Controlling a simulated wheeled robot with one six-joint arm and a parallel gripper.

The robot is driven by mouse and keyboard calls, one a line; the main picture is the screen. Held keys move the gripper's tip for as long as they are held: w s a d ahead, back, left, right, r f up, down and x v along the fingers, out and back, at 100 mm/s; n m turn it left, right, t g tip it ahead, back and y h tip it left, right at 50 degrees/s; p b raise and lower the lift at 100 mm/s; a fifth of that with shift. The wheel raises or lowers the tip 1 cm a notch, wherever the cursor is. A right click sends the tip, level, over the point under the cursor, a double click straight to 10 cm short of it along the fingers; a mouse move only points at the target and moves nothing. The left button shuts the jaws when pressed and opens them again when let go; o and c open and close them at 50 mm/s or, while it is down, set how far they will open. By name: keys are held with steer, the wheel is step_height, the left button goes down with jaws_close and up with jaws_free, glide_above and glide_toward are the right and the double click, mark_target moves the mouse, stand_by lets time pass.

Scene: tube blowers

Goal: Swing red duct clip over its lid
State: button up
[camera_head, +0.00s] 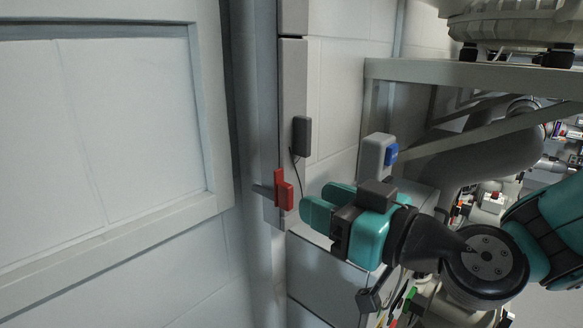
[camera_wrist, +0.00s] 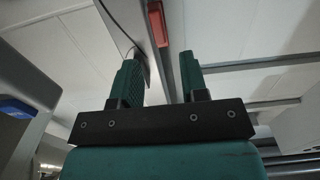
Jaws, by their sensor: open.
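The red duct clip (camera_head: 284,189) is a small red piece on the edge of the tall grey duct strip (camera_head: 293,85), with a dark grey prong pointing left. In the wrist view the red clip (camera_wrist: 157,23) shows at the top, beyond and between my fingertips. My gripper (camera_head: 328,203) has teal fingers and is just right of the clip, apart from it. In the wrist view my gripper (camera_wrist: 160,75) is open with nothing between its fingers. I cannot tell which part is the clip's lid.
A dark grey box (camera_head: 302,136) with a thin cable sits on the strip above the clip. A grey block with a blue face (camera_head: 391,153) stands behind my gripper. A large white panel (camera_head: 110,130) fills the left. A shelf (camera_head: 470,78) and pipes crowd the right.

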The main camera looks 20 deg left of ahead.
mark_target(291, 189)
steer(key=p+x, duration=0.2)
steer(key=x, duration=0.4)
jaws_close()
